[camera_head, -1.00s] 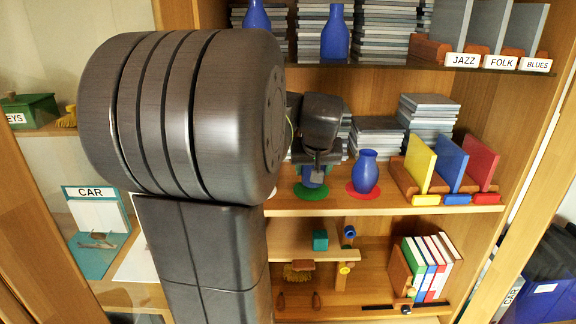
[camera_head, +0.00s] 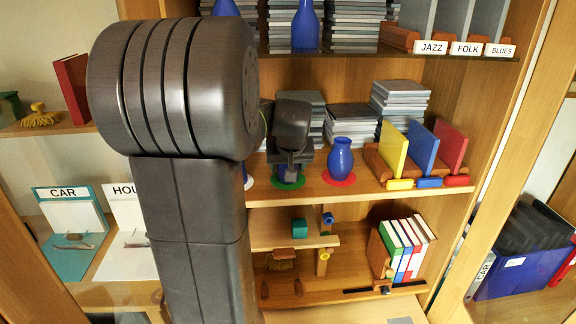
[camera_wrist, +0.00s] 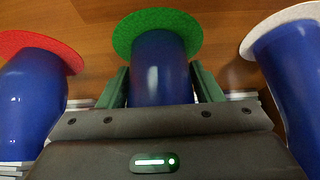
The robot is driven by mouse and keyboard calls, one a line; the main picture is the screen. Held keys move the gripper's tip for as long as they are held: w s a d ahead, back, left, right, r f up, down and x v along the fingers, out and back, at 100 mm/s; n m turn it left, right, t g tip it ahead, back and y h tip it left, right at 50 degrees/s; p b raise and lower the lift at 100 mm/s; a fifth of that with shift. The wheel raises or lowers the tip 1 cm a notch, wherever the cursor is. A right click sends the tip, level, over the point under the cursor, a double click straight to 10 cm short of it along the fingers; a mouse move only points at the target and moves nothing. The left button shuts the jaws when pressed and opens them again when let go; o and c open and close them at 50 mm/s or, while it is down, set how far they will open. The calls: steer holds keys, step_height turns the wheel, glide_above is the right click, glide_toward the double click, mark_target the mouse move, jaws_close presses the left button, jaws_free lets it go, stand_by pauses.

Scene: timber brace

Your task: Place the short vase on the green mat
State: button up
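The short blue vase (camera_wrist: 161,75) is between the two green fingers of my gripper (camera_wrist: 163,88) in the wrist view. The fingers flank it closely and appear shut on it. In the head view this vase (camera_head: 286,173) is mostly hidden behind my dark gripper. The round green mat (camera_wrist: 191,28) lies behind and under the vase in the wrist view. It also shows on the middle shelf in the head view (camera_head: 289,184). The vase looks upright over the mat. Whether its base touches the mat cannot be told.
A blue vase (camera_head: 341,158) on a red mat (camera_head: 338,182) stands just right of the green mat. In the wrist view another blue vase (camera_wrist: 293,75) by a white mat (camera_wrist: 283,20) flanks the gripper. Stacked grey cases (camera_head: 352,122) stand behind. Coloured folders (camera_head: 420,148) stand at right.

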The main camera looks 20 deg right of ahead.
steer(key=shift+o, duration=1.4)
steer(key=shift+s+r, duration=0.1)
steer(key=shift+r, duration=0.35)
steer(key=v, duration=1.1)
steer(key=shift+r, duration=0.2)
steer(key=shift+s, duration=0.15)
